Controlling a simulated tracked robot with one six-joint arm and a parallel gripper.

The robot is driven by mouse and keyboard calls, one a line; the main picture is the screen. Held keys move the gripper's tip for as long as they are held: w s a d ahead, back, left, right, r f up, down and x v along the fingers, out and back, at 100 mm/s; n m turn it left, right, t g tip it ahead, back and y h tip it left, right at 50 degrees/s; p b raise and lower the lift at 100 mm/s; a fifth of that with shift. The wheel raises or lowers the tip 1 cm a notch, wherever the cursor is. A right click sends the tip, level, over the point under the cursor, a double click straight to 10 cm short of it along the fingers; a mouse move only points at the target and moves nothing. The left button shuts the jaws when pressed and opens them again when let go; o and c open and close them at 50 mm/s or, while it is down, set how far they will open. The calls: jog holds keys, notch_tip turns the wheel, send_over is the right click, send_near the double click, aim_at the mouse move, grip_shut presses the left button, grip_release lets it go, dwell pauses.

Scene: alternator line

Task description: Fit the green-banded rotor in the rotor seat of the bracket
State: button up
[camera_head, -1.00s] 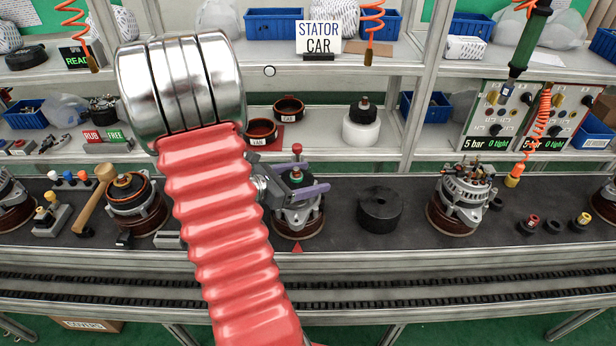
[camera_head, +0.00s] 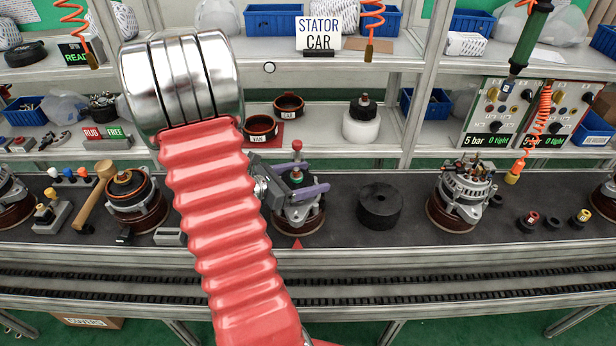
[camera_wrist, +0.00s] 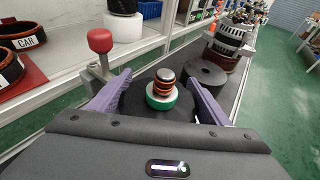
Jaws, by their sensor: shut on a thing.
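The green-banded rotor is between the purple fingers of my gripper (camera_wrist: 158,85). In the wrist view its dark body, green band (camera_wrist: 162,98) and copper-ringed shaft point up, roughly upright. In the head view my gripper (camera_head: 302,191) is shut on the rotor (camera_head: 296,176), over the silver bracket (camera_head: 300,214). The bracket stands on a brown round base on the dark bench. The rotor covers the seat, so I cannot tell how deep it sits or whether it touches.
A red-knobbed lever (camera_head: 297,146) stands close behind the gripper; it also shows in the wrist view (camera_wrist: 100,42). A black cylinder (camera_head: 379,206) is to the right, then an assembled alternator (camera_head: 462,190). A mallet (camera_head: 96,196) and another unit (camera_head: 134,198) are to the left.

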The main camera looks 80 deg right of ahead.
jog(key=shift+f, duration=0.2)
dwell(0.3)
jog(key=o, duration=2.1)
jog(key=shift+o, duration=0.3)
jog(key=shift+f, duration=0.1)
jog(key=shift+f, duration=0.15)
jog(key=shift+w+a, duration=0.25)
jog(key=shift+w, duration=0.15)
jog(key=v, duration=1.3)
jog(key=shift+s, duration=0.2)
jog(key=shift+a, duration=0.15)
